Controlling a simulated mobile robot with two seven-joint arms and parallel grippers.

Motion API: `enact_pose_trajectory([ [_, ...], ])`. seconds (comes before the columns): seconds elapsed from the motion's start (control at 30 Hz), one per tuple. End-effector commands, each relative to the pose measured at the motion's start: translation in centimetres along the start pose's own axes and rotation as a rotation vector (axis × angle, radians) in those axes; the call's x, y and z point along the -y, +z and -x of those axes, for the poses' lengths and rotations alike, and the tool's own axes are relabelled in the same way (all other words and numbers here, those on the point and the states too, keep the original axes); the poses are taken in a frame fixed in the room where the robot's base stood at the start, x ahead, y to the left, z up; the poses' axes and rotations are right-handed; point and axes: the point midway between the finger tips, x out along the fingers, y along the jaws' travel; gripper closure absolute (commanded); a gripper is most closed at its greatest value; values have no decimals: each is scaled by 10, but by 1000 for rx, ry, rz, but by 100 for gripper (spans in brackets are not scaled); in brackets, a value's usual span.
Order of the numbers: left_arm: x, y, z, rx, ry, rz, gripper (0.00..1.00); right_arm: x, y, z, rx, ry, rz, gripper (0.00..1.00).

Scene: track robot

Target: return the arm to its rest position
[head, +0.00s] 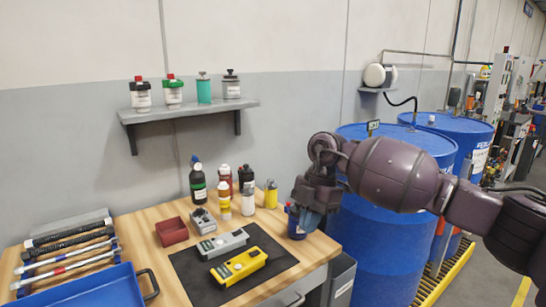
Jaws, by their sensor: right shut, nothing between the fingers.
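My right arm comes in from the right side of the head view, in front of the blue drums. Its gripper (307,216) points down over the right edge of the wooden workbench (295,250). The fingers are shut with nothing held between them. A small blue container (295,228) stands at the bench edge right by the fingertips and is partly hidden by them; I cannot tell whether they touch. My left gripper is not in view.
Large blue drums (380,245) stand right of the bench. A yellow meter (239,266) and a grey one (223,243) lie on a black mat (192,276). Several bottles, a red bin (172,232) and a blue tray (95,290) share the bench. A shelf (190,112) hangs above.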

Motion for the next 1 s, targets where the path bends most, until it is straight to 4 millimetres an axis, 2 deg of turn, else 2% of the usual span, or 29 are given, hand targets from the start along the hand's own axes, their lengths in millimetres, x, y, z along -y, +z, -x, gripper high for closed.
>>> enact_pose_trajectory([
  [0.27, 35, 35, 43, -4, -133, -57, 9, 0, 0, 0, 0, 0, 0, 100],
  [0.4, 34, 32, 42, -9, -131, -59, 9, 1, -17, -33, -129, 35, 68, 100],
  [0.67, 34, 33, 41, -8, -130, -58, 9, 5, -58, -87, -408, 164, 189, 100],
  [0.8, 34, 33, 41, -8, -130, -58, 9, 10, -87, -115, -611, 296, 236, 100],
  [1.0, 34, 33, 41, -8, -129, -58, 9, 20, -120, -138, -882, 557, 230, 100],
])
